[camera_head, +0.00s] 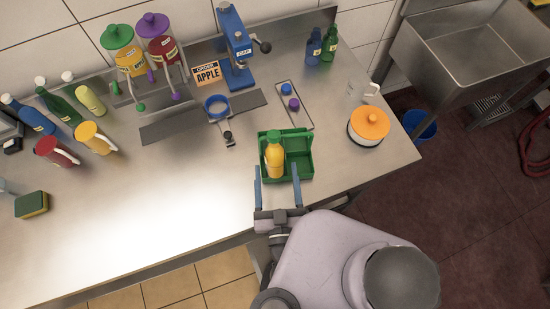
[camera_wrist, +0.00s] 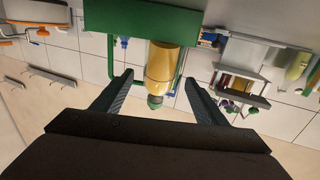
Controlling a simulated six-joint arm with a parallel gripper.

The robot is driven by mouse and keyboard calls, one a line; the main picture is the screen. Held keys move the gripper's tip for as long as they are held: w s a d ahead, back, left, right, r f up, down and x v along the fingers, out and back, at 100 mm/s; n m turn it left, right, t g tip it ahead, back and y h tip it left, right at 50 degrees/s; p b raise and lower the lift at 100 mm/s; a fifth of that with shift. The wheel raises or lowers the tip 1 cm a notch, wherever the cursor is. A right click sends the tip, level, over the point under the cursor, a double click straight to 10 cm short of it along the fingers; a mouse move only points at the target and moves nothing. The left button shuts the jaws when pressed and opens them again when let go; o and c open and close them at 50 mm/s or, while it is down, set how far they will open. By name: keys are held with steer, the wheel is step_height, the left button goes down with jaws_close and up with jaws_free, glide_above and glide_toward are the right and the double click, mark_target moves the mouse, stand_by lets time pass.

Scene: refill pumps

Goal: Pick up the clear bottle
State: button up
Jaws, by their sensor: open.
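A bottle (camera_head: 275,158) with yellow-orange contents and a green cap stands in a green carrier (camera_head: 302,158) near the table's front edge. No empty see-through bottle shows plainly; I cannot tell whether this one's wall is clear. My gripper (camera_head: 277,170) is open, with its blue fingers at the left and right of the carrier's front. In the wrist view the bottle (camera_wrist: 162,66) hangs upside down in the picture, between and beyond my open fingers (camera_wrist: 159,78). The green carrier (camera_wrist: 140,18) fills the top. The fingers hold nothing.
An orange-lidded pot (camera_head: 369,124) stands right of the carrier. A blue press (camera_head: 235,50) and two pump bottles (camera_head: 125,50) stand at the back. Several bottles (camera_head: 60,107) and a sponge (camera_head: 32,205) are at left.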

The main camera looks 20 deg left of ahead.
mark_target(275, 155)
steer(key=shift+b+x, duration=0.4)
steer(key=shift+x, duration=1.1)
steer(key=shift+r, duration=0.1)
steer(key=c, duration=1.6)
steer(key=shift+o, duration=0.2)
steer(key=shift+r, duration=0.1)
